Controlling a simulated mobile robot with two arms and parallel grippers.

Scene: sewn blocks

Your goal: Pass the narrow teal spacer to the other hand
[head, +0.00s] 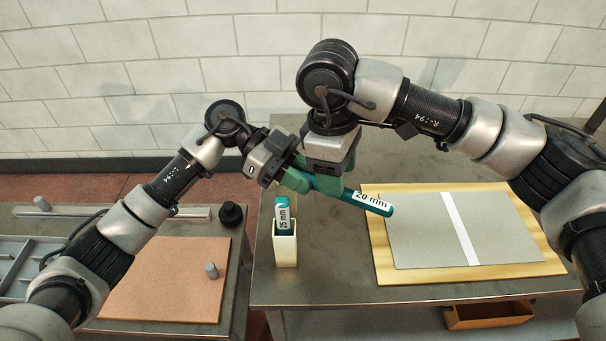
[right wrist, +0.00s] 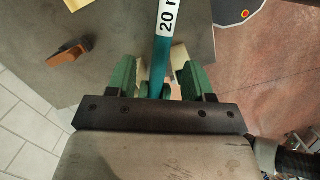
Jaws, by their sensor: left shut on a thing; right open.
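The narrow teal spacer (head: 343,191), labelled 20 mm, is held in the air above the right-hand table, tilted down to the right. My left gripper (head: 296,180) is shut on its left end. My right gripper (head: 324,182) is open over the spacer, close beside the left gripper. In the right wrist view the spacer (right wrist: 161,55) runs between the open green fingers (right wrist: 163,78), with gaps on both sides. Another teal spacer (head: 283,212), its label partly legible, stands upright in a cream holder (head: 285,252) below the grippers.
A grey sheet with a white strip lies on a yellow board (head: 385,271) at right. At left are a brown board (head: 165,285), a grey peg (head: 211,270), a black knob (head: 231,214) and a grey tray (head: 28,262).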

